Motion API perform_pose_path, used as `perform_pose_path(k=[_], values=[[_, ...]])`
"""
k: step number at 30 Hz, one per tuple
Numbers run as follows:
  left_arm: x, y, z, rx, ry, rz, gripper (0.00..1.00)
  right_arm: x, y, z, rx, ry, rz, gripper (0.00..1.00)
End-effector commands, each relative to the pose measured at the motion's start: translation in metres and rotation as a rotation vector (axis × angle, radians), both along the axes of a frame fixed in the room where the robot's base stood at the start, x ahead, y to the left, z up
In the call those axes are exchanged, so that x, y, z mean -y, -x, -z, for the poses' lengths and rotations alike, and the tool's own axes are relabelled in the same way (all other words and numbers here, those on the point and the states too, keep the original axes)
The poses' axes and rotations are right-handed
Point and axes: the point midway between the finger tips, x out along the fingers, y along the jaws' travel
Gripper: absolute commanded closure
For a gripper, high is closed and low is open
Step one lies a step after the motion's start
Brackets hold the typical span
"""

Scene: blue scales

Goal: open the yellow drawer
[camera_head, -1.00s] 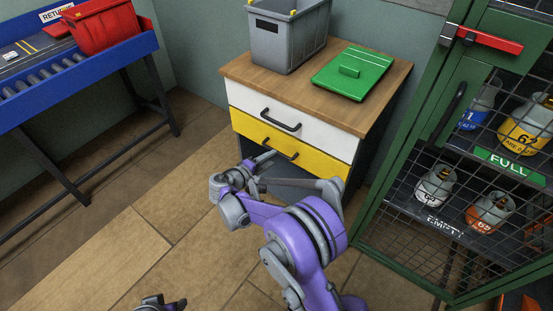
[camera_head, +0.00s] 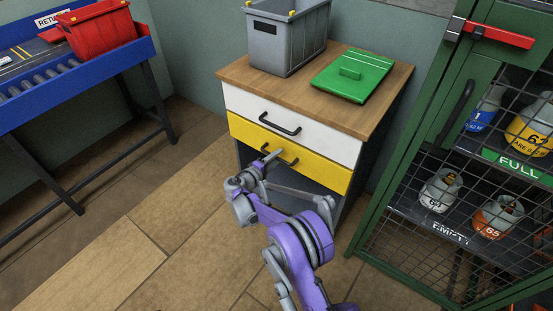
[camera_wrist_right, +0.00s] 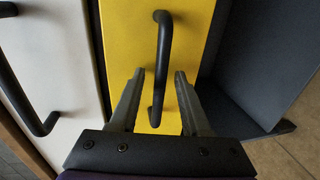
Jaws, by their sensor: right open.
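The yellow drawer (camera_head: 305,163) is the lower drawer of a small wooden-topped cabinet, under a white drawer. Its black bar handle (camera_wrist_right: 160,65) runs lengthwise through the right wrist view. My right gripper (camera_head: 270,160) is at the drawer front, by the handle. In the right wrist view, its two fingers (camera_wrist_right: 158,80) are apart, one on each side of the handle. Whether they touch it I cannot tell. The drawer front looks nearly level with the white drawer front. My left gripper is not in view.
The white drawer (camera_head: 290,115) has its own black handle. A grey bin (camera_head: 285,40) and a green board (camera_head: 352,75) stand on the cabinet top (camera_head: 245,75). A green mesh cage (camera_head: 400,210) is close on the right. A blue conveyor (camera_head: 90,65) with a red bin (camera_head: 98,28) is at left.

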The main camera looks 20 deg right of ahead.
Motion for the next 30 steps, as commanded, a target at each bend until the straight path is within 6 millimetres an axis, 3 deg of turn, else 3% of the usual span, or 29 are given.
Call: perform_pose_path(k=[10, 18, 30], values=[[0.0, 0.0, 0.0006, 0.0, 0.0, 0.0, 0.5, 0.0034, -0.0029, 0.0007, 0.0, 0.0, -0.001, 0.53], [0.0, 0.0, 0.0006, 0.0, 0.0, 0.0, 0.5, 0.0032, -0.0026, 0.0007, 0.0, 0.0, -0.001, 1.0], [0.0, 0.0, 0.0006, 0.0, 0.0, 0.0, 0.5, 0.0032, -0.0026, 0.0005, 0.0, 0.0, 0.0, 1.0]])
